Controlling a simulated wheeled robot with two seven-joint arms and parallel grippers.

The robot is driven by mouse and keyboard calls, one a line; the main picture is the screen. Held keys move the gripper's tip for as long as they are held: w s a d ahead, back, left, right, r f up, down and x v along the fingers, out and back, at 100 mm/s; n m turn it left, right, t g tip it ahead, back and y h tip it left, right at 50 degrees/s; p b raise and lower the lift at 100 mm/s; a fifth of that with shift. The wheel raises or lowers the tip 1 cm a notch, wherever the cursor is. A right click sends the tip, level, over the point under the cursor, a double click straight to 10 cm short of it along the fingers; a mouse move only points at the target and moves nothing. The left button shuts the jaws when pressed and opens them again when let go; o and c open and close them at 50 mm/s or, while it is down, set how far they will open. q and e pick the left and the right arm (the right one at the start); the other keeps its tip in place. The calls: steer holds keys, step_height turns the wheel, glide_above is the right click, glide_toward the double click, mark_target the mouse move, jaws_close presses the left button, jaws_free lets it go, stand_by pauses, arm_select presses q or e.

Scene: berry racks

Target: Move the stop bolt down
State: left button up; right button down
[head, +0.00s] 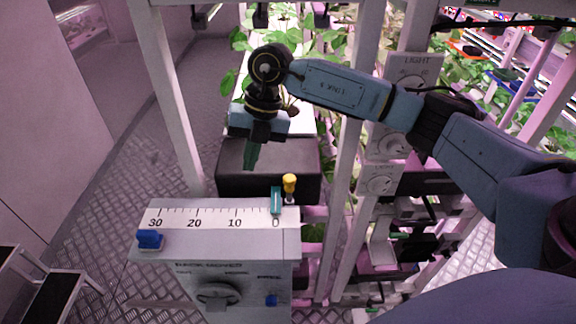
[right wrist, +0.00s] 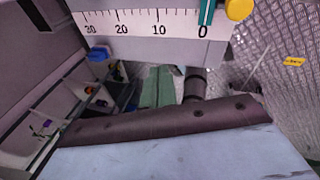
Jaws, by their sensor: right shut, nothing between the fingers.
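A grey box (head: 215,250) carries a white scale (head: 215,218) marked 30 to 0 from left to right. A teal pointer (head: 276,201) stands at the 0 mark. A yellow-headed bolt (head: 289,184) stands upright just right of the pointer, at the scale's right end; its yellow head also shows in the right wrist view (right wrist: 239,9). No label shows which part is the stop bolt. My right gripper (head: 251,157), with green fingers, is shut and empty, pointing down behind the box, left of and apart from the yellow bolt. My left gripper is not in view.
A blue knob (head: 151,239) sits at the box's left end. A dial (head: 218,295) and a small blue button (head: 271,300) are on its front. White rack posts (head: 352,150) and plants stand to the right. A black block (head: 240,185) is behind the box.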

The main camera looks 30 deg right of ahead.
mark_target(288, 177)
steer(key=d+r+m+h, duration=0.2)
steer(key=d+h, duration=0.2)
steer(key=d, duration=0.5)
steer(key=shift+w+r, duration=0.3)
steer(key=shift+r, duration=0.05)
steer(key=shift+f, duration=0.1)
steer(key=f, duration=0.6)
steer(key=f+p, duration=0.1)
steer(key=f, duration=0.2)
steer(key=shift+s+d+f, duration=0.1)
steer(key=shift+s+f, duration=0.15)
steer(key=shift+f, duration=0.15)
step_height(288, 177, down, 5)
steer(key=b, duration=0.2)
steer(key=shift+r+b, duration=0.15)
steer(key=shift+b, duration=0.25)
steer(key=shift+s, duration=0.15)
